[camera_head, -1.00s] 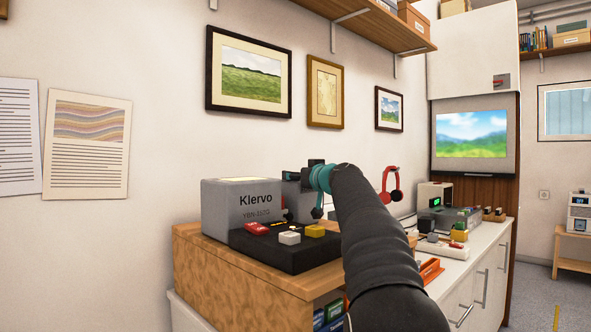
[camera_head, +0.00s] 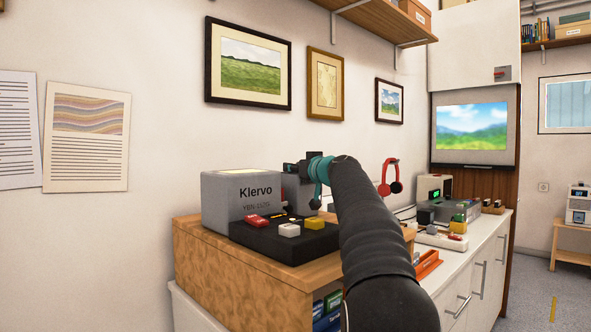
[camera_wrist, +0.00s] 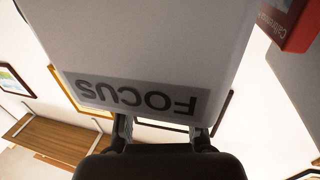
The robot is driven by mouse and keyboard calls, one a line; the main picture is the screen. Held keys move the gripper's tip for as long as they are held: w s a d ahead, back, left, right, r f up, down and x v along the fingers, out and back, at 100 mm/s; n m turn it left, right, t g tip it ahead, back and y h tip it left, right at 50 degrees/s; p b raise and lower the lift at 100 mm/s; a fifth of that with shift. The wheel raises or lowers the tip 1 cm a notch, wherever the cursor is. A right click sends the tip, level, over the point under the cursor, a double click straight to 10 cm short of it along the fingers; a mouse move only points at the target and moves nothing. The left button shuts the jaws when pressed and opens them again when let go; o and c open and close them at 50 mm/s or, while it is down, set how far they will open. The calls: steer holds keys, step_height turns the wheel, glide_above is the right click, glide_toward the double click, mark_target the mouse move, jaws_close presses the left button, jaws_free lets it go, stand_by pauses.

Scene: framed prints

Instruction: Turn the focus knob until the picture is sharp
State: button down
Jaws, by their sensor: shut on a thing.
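The projected picture (camera_head: 472,128), a landscape of blue sky, hills and green field, is blurred on the screen at the right. The grey projector (camera_head: 241,208), marked Klervo, stands on the wooden cabinet. In the wrist view, a FOCUS label (camera_wrist: 137,97) appears upside down on a grey face just beyond my gripper (camera_wrist: 162,128). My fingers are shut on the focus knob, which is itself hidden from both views.
A black panel (camera_head: 270,241) with red, white and yellow buttons lies in front of the projector on the wooden cabinet top (camera_head: 205,238). Red headphones (camera_head: 390,178) hang on the wall behind. Several devices crowd the white counter at right. Framed prints and a shelf (camera_head: 372,17) are above.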

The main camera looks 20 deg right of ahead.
steer(key=shift+d+n+y, duration=0.1)
steer(key=shift+n+y, duration=0.5)
steer(key=shift+y, duration=0.4)
steer(key=shift+n+g+y, duration=0.4)
steer(key=shift+n+y, duration=0.2)
steer(key=shift+y, duration=0.3)
steer(key=c, duration=0.8)
jaws_free()
steer(key=shift+o, duration=0.2)
steer(key=shift+s, duration=0.1)
steer(key=v, duration=1.1)
steer(key=shift+s, duration=0.35)
steer(key=shift+d, duration=0.1)
